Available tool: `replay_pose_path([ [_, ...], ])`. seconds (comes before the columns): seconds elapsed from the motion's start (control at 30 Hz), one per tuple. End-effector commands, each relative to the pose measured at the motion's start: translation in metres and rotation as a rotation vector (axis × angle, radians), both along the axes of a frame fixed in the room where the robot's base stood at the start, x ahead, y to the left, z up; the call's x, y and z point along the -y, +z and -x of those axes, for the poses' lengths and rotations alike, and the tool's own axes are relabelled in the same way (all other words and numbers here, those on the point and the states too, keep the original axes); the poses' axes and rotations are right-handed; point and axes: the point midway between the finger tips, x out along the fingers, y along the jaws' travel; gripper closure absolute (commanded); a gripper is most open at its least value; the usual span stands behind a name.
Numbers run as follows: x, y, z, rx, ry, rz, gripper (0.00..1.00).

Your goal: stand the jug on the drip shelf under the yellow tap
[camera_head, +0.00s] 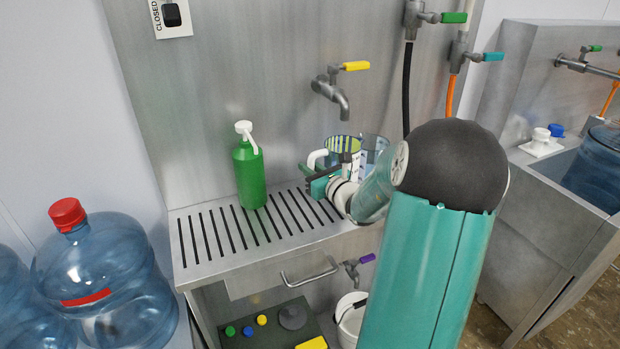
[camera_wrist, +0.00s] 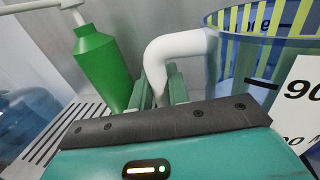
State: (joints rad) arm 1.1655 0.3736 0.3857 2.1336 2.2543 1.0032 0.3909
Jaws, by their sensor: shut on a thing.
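The jug (camera_head: 374,146) is clear bluish plastic with a white handle (camera_wrist: 181,44) and a white label with black print. My gripper (camera_head: 324,184) is shut on the handle, which rises between the fingers in the wrist view (camera_wrist: 164,92). The jug's body (camera_wrist: 240,66) is on the right there. The yellow tap (camera_head: 331,92), a steel spout with a yellow lever, is on the back wall above the jug. The drip shelf (camera_head: 190,268) is slotted steel. My gripper and arm hide the jug's base, so I cannot tell whether it touches the shelf.
A green pump bottle (camera_head: 249,178) stands on the shelf left of the jug; it is close to my gripper in the wrist view (camera_wrist: 102,68). Green-lever (camera_head: 453,18) and teal-lever (camera_head: 493,57) taps with hoses are at right. Large water bottles (camera_head: 105,285) stand lower left.

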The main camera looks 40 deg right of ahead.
Motion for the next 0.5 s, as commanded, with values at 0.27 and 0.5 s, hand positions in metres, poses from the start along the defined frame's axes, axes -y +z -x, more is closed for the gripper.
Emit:
replay_pose_path([
  [0.27,0.001,-0.032,-0.002,0.001,0.000,-0.001,1.00],
  [0.5,0.000,-0.033,-0.002,0.001,0.001,0.000,1.00],
])
